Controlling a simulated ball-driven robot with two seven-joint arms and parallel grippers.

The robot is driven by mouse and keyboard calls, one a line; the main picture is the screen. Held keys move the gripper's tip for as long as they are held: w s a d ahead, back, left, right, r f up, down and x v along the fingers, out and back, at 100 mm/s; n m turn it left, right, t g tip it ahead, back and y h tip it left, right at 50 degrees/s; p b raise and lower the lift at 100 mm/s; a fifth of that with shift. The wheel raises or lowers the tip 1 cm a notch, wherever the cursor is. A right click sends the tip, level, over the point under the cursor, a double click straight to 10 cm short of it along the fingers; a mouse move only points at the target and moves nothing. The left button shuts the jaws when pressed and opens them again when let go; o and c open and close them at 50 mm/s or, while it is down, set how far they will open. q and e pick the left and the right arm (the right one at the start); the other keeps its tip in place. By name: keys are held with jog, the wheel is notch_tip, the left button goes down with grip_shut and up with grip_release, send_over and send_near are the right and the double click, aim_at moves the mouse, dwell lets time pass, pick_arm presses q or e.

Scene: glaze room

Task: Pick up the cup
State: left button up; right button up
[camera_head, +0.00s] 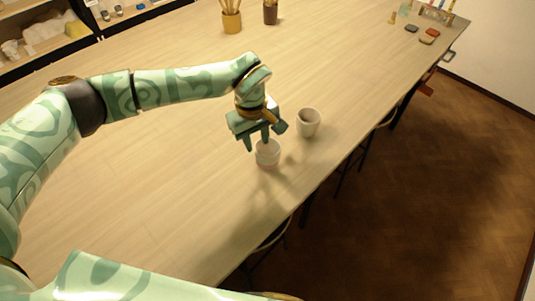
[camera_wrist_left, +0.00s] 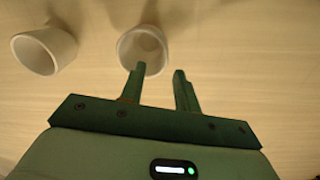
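Two pale cups stand on the long wooden table. One whitish cup (camera_head: 268,155) is right below my left gripper (camera_head: 257,143), and its upper part is partly covered by the fingers. It also shows in the left wrist view (camera_wrist_left: 142,45), just beyond the fingertips. The other, a greyish-white cup (camera_head: 308,122), stands upright to the right, and is at the left in the wrist view (camera_wrist_left: 40,50). My left gripper also shows in the wrist view (camera_wrist_left: 158,73); its fingers are apart with nothing between them. Contact with the near cup cannot be told. My right gripper is not in view.
The wooden table (camera_head: 180,170) is clear around the cups, with its edge to their right. A holder with sticks (camera_head: 232,22) and a brown pot (camera_head: 270,13) stand farther back. Small blocks (camera_head: 430,37) lie at the far right. Stools (camera_head: 270,238) stand along the edge.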

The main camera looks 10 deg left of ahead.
aim_at(257, 156)
pick_arm(q)
jog(key=shift+d+f, duration=0.1)
jog(key=shift+f, duration=0.75)
notch_tip(257, 156, down, 5)
jog(key=shift+s+f, duration=0.1)
jog(key=shift+s, duration=0.05)
grip_shut()
